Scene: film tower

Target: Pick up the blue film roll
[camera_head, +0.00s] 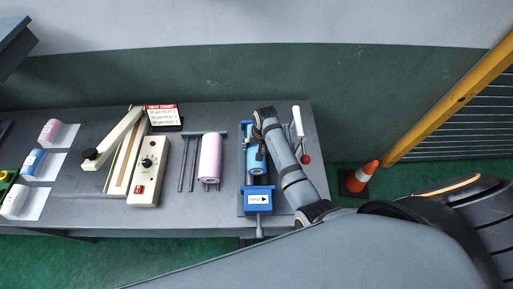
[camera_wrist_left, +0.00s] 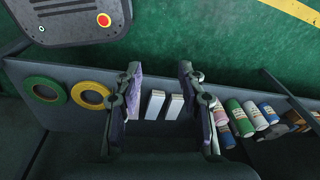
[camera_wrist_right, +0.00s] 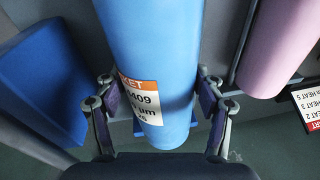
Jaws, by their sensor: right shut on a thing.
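The blue film roll (camera_wrist_right: 155,45) fills the middle of the right wrist view, with an orange and white label. In the head view the blue roll (camera_head: 257,167) is at the blue stand on the table's right part, partly hidden by my right arm. My right gripper (camera_wrist_right: 157,100) is shut on it, one finger on each side. I cannot tell whether the roll is clear of its support. My left gripper (camera_wrist_left: 160,75) shows in the left wrist view, open and empty, fingers wide apart. It is out of the head view.
A pink roll (camera_head: 210,158) lies on rails left of the stand. A cream control box (camera_head: 149,172) and a heat chart (camera_head: 163,115) stand further left. Pink, blue and white rolls (camera_head: 14,200) lie at the far left. A red-knobbed lever (camera_head: 299,125) and a floor cone (camera_head: 362,176) are right.

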